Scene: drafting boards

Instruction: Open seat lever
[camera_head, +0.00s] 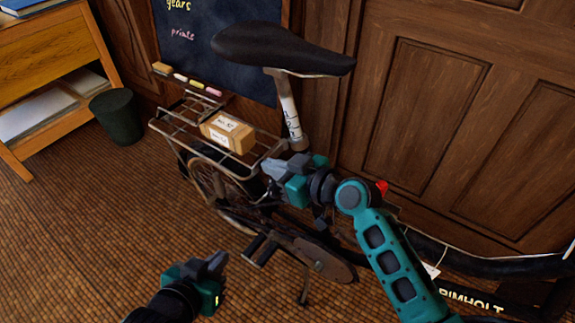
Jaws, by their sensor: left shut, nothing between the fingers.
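A bicycle stands upright with a black seat (280,48) on a pale seat post (290,108) with dark markings. The foot of the post, where it enters the frame, is just above my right gripper (270,168). That gripper points left, close to the post's foot, and its fingers overlap the frame in the view. I cannot make out the seat lever; the gripper may hide it. I cannot tell whether the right fingers are apart or touch anything. My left gripper (222,260) is shut and empty, low over the floor, left of the pedals.
A rear rack (177,122) carries a small labelled box (227,132). A chalkboard (225,75) with a chalk ledge and a wooden panelled wall (440,110) stand close behind the bicycle. A dark bin (117,118) and wooden shelf (50,60) are at left. Floor (80,240) at front left is clear.

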